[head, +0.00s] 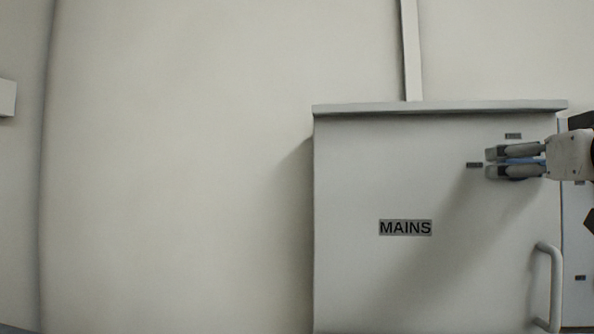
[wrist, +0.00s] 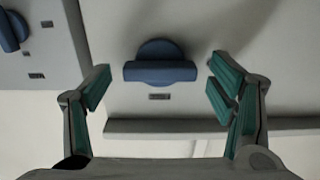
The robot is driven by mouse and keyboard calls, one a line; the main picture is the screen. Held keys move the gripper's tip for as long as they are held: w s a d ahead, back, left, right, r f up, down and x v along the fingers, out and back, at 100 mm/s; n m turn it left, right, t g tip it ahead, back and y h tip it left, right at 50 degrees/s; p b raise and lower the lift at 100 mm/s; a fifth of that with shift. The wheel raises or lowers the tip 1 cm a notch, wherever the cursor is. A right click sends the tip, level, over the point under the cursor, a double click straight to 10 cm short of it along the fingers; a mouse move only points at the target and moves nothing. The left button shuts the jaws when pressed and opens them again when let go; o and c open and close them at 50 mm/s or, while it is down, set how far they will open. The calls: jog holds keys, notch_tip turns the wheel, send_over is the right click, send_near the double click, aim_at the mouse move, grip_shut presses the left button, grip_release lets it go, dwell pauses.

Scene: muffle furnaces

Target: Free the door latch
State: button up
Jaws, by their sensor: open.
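The blue door latch (wrist: 160,72) shows in the wrist view as a round base with a raised bar lying across the picture. It is on the light grey door (head: 450,190) of the box marked MAINS. My gripper (wrist: 161,76) is open, with one finger on each side of the latch and visible gaps to both. In the head view my gripper (head: 490,162) reaches in from the right at the door's upper right, and only a sliver of blue shows between the fingers. Contact with the door cannot be told.
A curved door handle (head: 555,287) stands out at the door's lower right. A small dark label (wrist: 159,97) sits beside the latch. A second blue knob (wrist: 12,31) is on a neighbouring panel. The box has a projecting top lip (head: 440,108).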

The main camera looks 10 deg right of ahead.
jog(key=shift+w, duration=0.2)
jog(key=c, duration=1.1)
jog(key=shift+c, duration=0.2)
jog(key=shift+d+f+m+b, duration=0.1)
jog(key=shift+m+b, duration=1.1)
jog(key=shift+m, duration=7.8)
